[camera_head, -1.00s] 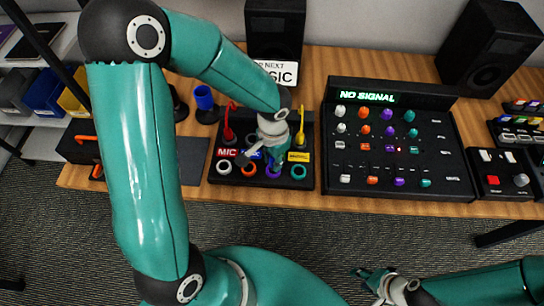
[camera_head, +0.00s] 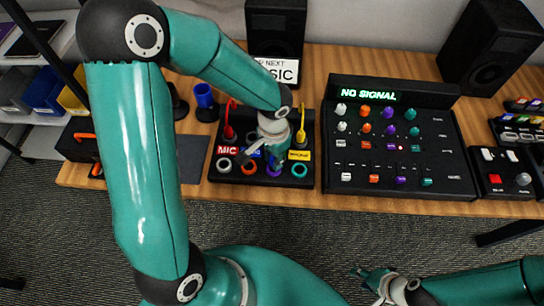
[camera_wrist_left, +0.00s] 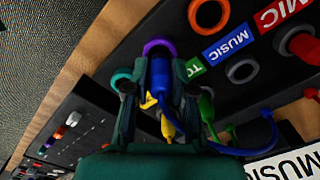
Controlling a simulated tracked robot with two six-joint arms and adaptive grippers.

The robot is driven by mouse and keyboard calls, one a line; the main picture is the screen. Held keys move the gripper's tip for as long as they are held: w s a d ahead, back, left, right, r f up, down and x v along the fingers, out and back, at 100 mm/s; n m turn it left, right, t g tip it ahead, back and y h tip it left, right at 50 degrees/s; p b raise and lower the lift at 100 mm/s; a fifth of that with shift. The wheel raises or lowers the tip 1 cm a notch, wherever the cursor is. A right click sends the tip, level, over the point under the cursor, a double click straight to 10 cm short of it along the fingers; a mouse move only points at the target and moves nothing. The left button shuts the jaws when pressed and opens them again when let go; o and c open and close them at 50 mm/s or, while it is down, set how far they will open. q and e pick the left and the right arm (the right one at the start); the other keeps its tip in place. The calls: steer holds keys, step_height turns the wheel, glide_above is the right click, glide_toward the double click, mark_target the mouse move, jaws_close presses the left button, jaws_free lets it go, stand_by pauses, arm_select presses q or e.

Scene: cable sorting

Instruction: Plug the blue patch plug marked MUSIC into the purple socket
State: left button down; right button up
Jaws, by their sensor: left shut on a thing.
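My left gripper (camera_head: 277,157) points down at the front row of the patch panel (camera_head: 212,178) and is shut on the blue plug. In the left wrist view the blue plug (camera_wrist_left: 161,75) sits between the fingers. Its far end is at the purple socket (camera_wrist_left: 158,46), which also shows in the head view (camera_head: 273,171). I cannot tell whether the plug is inside the ring or just over it. A blue cable (camera_wrist_left: 245,148) curves from behind the gripper. The blue MUSIC label (camera_wrist_left: 228,42) is on the panel. My right gripper (camera_head: 370,285) appears open and empty, low in front of the table.
A teal socket (camera_head: 299,171) is right of the purple one, and an orange socket (camera_head: 249,168) is left. Red (camera_head: 229,130) and yellow (camera_head: 300,136) plugs stand behind. A mixer (camera_head: 400,187) reads NO SIGNAL. A blue cup-like object (camera_head: 204,97) stands at the left.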

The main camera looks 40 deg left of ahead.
arm_select(q)
steer(key=shift+f+b, duration=0.2)
steer(key=shift+b, duration=0.35)
stand_by(0.9)
steer(key=shift+f+b, duration=0.8)
steer(key=shift+b, duration=0.25)
stand_by(0.7)
stand_by(0.4)
steer(key=shift+c, duration=2)
jaws_free()
steer(key=shift+r+p, duration=2.6)
steer(key=shift+r, duration=0.95)
